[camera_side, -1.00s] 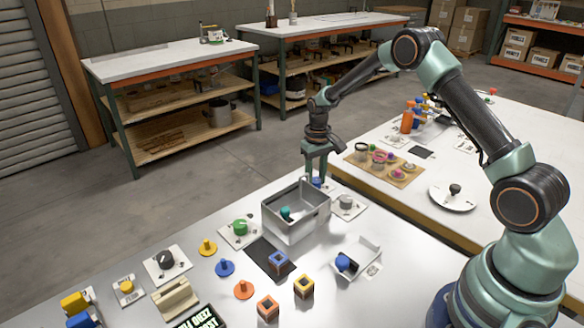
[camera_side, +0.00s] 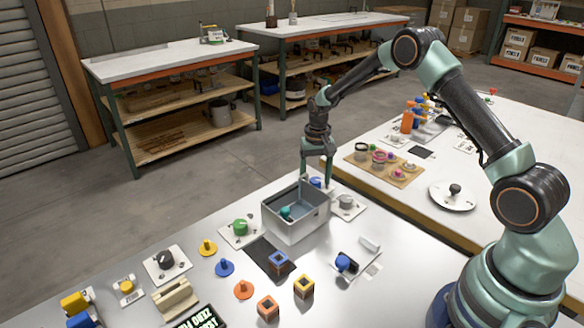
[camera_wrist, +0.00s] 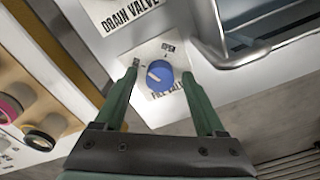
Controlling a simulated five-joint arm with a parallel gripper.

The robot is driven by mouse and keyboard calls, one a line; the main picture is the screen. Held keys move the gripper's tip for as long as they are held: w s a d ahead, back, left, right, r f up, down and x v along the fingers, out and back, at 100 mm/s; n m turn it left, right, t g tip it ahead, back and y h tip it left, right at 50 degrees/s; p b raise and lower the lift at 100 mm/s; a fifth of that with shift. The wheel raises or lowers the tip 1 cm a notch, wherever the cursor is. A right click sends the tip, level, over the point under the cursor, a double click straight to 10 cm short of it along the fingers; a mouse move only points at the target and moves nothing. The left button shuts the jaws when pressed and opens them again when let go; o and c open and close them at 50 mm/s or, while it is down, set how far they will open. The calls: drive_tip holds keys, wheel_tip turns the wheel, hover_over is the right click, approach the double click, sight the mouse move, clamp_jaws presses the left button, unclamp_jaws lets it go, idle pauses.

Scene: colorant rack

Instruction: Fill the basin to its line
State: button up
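The basin (camera_side: 280,229) is an open grey metal box near the table's far edge. A teal object (camera_side: 285,213) shows inside it; I cannot make out the line or a water level. The blue fill valve knob (camera_wrist: 160,77) sits on a white plate with a label reading OPEN above it. Its white mark points left, away from that label. The knob also shows behind the basin in the side view (camera_side: 316,181). My gripper (camera_wrist: 159,76) is open, with one finger on each side of the knob. Contact cannot be told.
The drain valve, a grey knob (camera_side: 346,201), stands right of the basin. A green knob (camera_side: 240,227) is on its left. Coloured blocks, pegs and a blue knob by a white flap (camera_side: 370,244) lie in front. A second table (camera_side: 480,160) stands beyond a gap.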

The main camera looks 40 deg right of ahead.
sight(315, 180)
drive_tip(key=shift+r, duration=0.1)
wheel_tip(315, 180, up, 12)
idle(0.6)
idle(6.8)
